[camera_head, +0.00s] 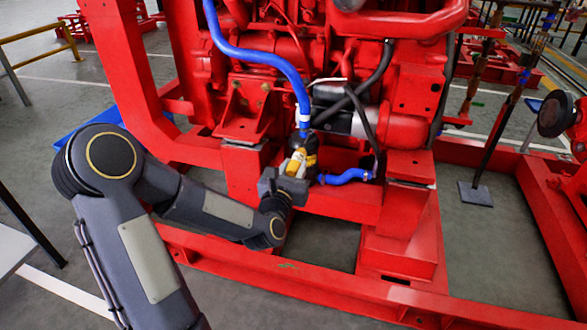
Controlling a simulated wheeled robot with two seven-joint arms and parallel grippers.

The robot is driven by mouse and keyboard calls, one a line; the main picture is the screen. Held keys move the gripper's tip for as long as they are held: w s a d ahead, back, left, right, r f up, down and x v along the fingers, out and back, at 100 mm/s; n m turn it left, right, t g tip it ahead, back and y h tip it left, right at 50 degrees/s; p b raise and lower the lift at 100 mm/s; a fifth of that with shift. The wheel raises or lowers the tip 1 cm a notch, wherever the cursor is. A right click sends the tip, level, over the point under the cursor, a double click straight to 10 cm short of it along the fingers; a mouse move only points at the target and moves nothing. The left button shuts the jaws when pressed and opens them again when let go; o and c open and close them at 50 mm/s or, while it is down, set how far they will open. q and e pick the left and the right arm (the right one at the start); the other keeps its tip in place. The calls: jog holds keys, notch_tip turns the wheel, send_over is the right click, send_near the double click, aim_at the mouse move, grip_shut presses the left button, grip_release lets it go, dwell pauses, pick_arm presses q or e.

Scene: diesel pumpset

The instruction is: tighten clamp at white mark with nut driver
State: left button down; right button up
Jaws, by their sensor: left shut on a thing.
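My left arm comes in from the left, and my left gripper (284,185) is at the middle of the view in front of the red engine. It is shut on a yellow and black tool (297,162), which looks like the nut driver and stands roughly upright. The tool's upper end is close to the lower end of a blue hose (283,68). A pale band (304,124) shows on the hose there; I cannot tell whether it is the white mark or the clamp. Whether the tool touches the clamp is too small to tell. My right gripper is not in view.
The red engine (405,135) stands on a red frame (330,288) whose front beam crosses below my gripper. A short blue hose (345,177) and black hoses (377,68) are close on the right. A yellow rail (42,33) stands far left.

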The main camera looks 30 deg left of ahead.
aim_at(291, 174)
pick_arm(q)
jog(key=shift+w, duration=0.2)
dwell(0.3)
jog(key=shift+w+a, duration=0.1)
jog(key=shift+w, duration=0.2)
dwell(0.4)
jog(key=m, duration=1.2)
jog(key=shift+m, duration=0.3)
jog(key=shift+v, duration=2.35)
